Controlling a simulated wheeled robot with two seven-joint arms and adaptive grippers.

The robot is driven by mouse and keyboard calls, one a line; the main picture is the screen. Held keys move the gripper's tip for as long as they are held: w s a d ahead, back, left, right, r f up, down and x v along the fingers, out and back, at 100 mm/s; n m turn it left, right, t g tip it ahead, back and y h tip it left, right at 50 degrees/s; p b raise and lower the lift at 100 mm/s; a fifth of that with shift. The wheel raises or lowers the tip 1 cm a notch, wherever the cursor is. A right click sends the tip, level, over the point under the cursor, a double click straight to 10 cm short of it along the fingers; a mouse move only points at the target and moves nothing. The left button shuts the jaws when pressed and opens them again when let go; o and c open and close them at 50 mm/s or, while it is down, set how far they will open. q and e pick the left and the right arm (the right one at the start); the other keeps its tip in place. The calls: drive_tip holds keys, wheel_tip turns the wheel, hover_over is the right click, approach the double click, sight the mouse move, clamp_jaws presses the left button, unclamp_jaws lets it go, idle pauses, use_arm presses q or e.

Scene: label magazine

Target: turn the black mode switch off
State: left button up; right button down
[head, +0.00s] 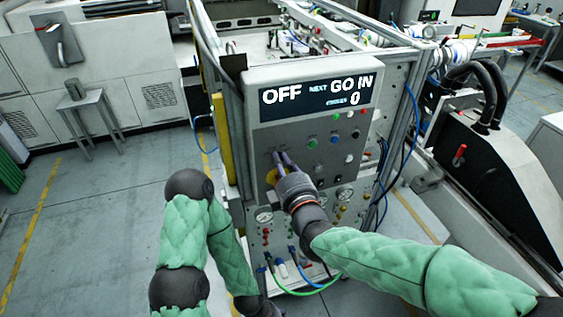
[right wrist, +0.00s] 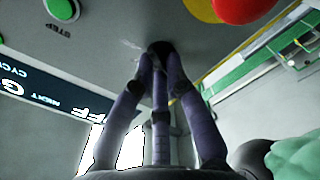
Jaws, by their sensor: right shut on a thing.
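The grey control panel (head: 262,133) stands in the middle of the head view. Its dark display (head: 316,98) reads "OFF", "NEXT GO IN" and a count of 0. My right gripper (head: 279,158) reaches the panel's left part, below the display. In the right wrist view my right gripper (right wrist: 161,52) has its purple fingers closed together at the panel face, around the black mode switch (right wrist: 160,46). The fingertips cover most of the switch, so its pointing direction cannot be told.
A red mushroom button (right wrist: 245,8) on a yellow collar is close beside the fingers. A green button (right wrist: 62,9) marked "STEP" lies on the other side. Gauges, hoses and cables fill the lower panel. Open floor (head: 95,220) lies to the left.

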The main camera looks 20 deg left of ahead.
drive_tip(key=c, duration=1.2)
unclamp_jaws()
drive_tip(key=shift+c, duration=0.2)
drive_tip(key=v, duration=1.2)
